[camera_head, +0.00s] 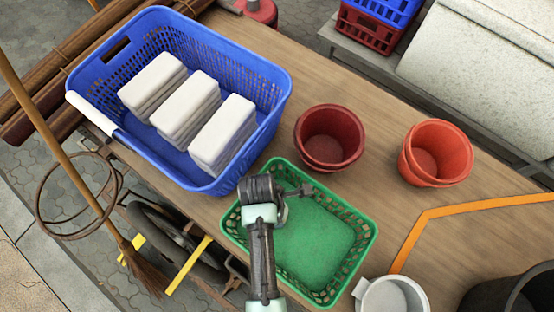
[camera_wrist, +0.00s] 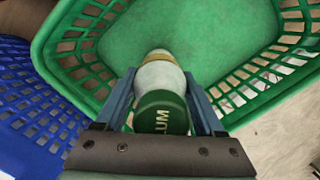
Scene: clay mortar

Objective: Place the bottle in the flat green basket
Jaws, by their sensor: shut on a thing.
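The bottle (camera_wrist: 160,82) has a pale body, a tan band and a dark green cap with white letters. In the wrist view it is held between the blue fingers of my gripper (camera_wrist: 160,90), cap towards the camera. The flat green basket (camera_head: 366,240) is on the table in the head view, and its green floor and slotted walls fill much of the wrist view (camera_wrist: 75,45). My gripper is over the basket's upper left part. In the head view the bottle is hidden by my arm. I cannot tell whether it touches the basket floor.
A blue basket (camera_head: 270,80) with white stacks (camera_head: 223,135) stands close at the upper left and shows in the wrist view (camera_wrist: 30,110). A dark red pot (camera_head: 330,137), an orange pot (camera_head: 436,152) and a light grey container (camera_head: 392,296) stand nearby on the wooden table (camera_head: 385,120).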

